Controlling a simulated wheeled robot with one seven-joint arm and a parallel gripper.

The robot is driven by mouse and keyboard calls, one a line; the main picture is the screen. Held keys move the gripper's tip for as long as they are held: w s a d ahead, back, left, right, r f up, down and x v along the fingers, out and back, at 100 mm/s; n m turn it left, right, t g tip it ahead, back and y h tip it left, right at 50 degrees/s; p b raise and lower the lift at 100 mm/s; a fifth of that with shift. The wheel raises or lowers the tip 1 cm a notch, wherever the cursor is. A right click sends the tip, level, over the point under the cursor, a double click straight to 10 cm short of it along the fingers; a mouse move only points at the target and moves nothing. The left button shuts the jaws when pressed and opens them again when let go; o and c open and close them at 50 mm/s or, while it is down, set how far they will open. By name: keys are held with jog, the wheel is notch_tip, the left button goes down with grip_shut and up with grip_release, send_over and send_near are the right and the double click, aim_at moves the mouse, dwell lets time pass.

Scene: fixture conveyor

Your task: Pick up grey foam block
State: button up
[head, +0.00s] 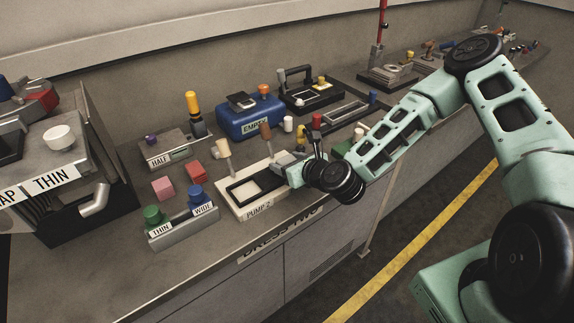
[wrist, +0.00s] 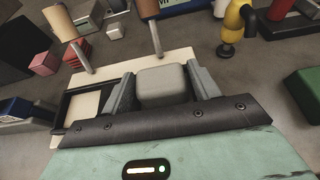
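The grey foam block (wrist: 163,84) is a pale, rounded block between the two fingers of my gripper (wrist: 163,88) in the wrist view. Both fingers appear to touch its sides, with no clear gap. In the head view my gripper (head: 288,168) is low over the right end of the cream tray labelled PUMP 2 (head: 259,209). That tray also shows in the wrist view (wrist: 92,83) under and beside the fingers. The block's underside is hidden, so I cannot tell whether it rests on the tray.
Handled tools (head: 224,150) stand upright behind the tray. To its left are a THIN/WIDE holder (head: 183,232) with green and blue knobs, and pink and red blocks (head: 163,188). A blue EMPTY box (head: 250,118) stands behind. A green block (wrist: 305,92) lies right of my gripper.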

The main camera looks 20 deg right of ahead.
jog(key=c, duration=0.6)
jog(key=shift+r, duration=0.1)
